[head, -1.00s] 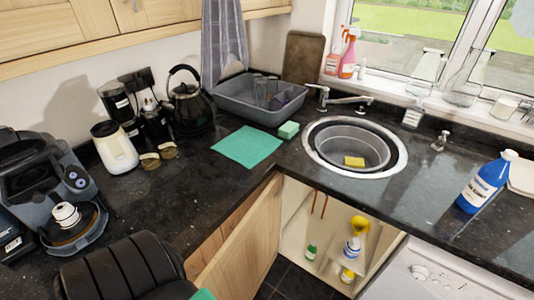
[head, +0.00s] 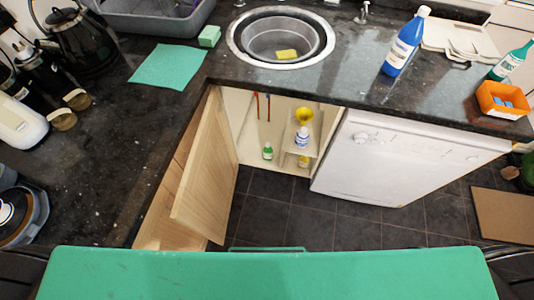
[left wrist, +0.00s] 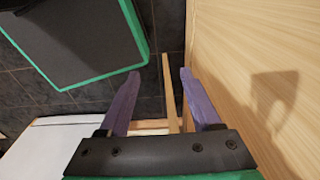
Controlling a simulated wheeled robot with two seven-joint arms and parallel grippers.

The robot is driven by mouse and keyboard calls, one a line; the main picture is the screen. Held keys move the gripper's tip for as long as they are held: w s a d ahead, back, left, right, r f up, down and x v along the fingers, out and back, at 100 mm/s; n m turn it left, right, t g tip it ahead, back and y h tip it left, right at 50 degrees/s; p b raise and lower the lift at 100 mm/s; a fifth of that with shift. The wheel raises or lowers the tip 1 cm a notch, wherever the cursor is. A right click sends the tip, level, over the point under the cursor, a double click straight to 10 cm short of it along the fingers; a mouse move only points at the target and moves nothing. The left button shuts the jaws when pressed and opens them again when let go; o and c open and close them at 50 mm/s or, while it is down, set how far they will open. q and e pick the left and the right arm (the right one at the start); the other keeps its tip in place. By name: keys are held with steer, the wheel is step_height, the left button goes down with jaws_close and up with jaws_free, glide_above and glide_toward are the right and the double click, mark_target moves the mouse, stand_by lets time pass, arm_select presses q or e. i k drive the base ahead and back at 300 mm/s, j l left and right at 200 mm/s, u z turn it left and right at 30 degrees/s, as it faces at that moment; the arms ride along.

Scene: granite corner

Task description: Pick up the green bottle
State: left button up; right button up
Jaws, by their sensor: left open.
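A small green bottle (head: 267,152) with a white label stands on the floor of the open cabinet under the sink. A larger teal-green bottle (head: 511,62) stands on the counter at the far right, behind an orange box. My left gripper (left wrist: 160,73) shows in the left wrist view, open and empty, with its two purple fingers apart. A thin wooden strip shows beyond the gap between the fingers, and a pale wooden panel is close on the right. Neither bottle shows in the left wrist view. My right gripper is not in view.
The cabinet door (head: 205,170) stands open left of the cabinet. A yellow-topped spray bottle (head: 302,130) stands right of the small green bottle. A white dishwasher (head: 400,160) is to the right. The dark tiled floor (head: 290,215) before the cabinet is clear. A blue bottle (head: 405,45) stands on the counter.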

mark_target(268, 151)
steer(key=k+l+z, duration=0.25)
steer(key=l, duration=0.55)
steer(key=l+z, duration=0.2)
steer(key=l, duration=0.55)
